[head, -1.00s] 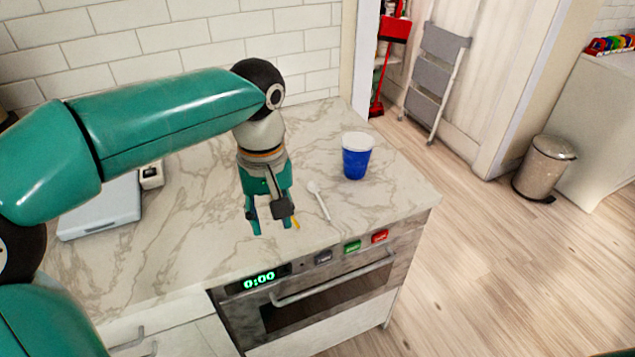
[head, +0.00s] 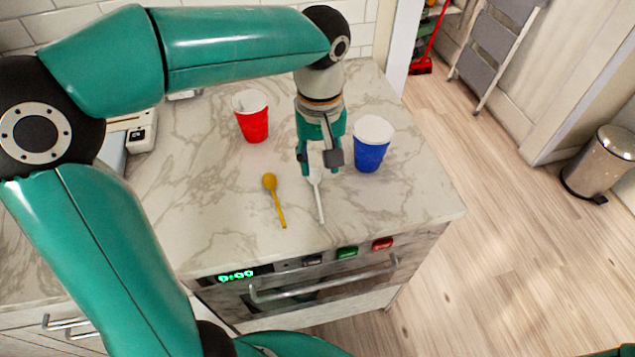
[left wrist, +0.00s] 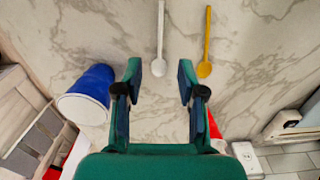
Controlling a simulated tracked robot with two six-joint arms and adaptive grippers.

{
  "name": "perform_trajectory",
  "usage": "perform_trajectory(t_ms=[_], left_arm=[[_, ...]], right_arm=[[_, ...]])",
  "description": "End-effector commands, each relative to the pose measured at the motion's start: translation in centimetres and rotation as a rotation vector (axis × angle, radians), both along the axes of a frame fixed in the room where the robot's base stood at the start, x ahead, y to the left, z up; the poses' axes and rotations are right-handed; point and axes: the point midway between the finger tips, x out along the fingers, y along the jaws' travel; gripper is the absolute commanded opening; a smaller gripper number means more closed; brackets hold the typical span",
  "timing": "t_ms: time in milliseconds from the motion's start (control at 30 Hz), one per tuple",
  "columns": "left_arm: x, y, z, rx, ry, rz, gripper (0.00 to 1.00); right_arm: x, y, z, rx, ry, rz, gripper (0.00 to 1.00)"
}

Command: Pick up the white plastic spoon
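The white plastic spoon (head: 320,200) lies on the marble counter, its handle toward the front edge and its bowl partly hidden by my left gripper in the head view. My left gripper (head: 319,170) points down near the bowl end. In the left wrist view the white spoon (left wrist: 160,42) lies beyond the fingertips, roughly in line with the gap. The left gripper (left wrist: 159,72) is open, with nothing between its fingers. My right gripper is not in view.
A yellow spoon (head: 275,200) lies left of the white one. A red cup (head: 253,122) stands behind, and a blue cup (head: 370,152) stands close to the right of my left gripper. An oven (head: 320,275) is below the counter edge.

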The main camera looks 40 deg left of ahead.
Motion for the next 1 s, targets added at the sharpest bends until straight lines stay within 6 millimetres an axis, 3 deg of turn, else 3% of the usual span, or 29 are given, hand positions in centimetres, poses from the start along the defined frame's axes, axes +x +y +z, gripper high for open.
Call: perform_trajectory(t_ms=[100, 300, 567, 833, 1000], left_arm=[[0.0, 0.1, -2.9, 0.002, 0.007, 0.001, 0.4], [0.0, 0.0, -6.1, 0.0, 0.004, 0.0, 0.4], [0.1, 0.0, -7.7, 0.0, 0.004, -0.001, 0.4], [0.1, 0.1, -11.4, 0.0, 0.006, -0.004, 0.4], [0.2, 0.2, -12.4, 0.001, 0.002, -0.004, 0.4]], right_arm=[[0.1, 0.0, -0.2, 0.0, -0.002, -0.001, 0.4], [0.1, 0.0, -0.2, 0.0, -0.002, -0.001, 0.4], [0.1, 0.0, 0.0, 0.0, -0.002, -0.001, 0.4], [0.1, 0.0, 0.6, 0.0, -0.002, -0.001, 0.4], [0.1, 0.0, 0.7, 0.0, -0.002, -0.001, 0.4]])
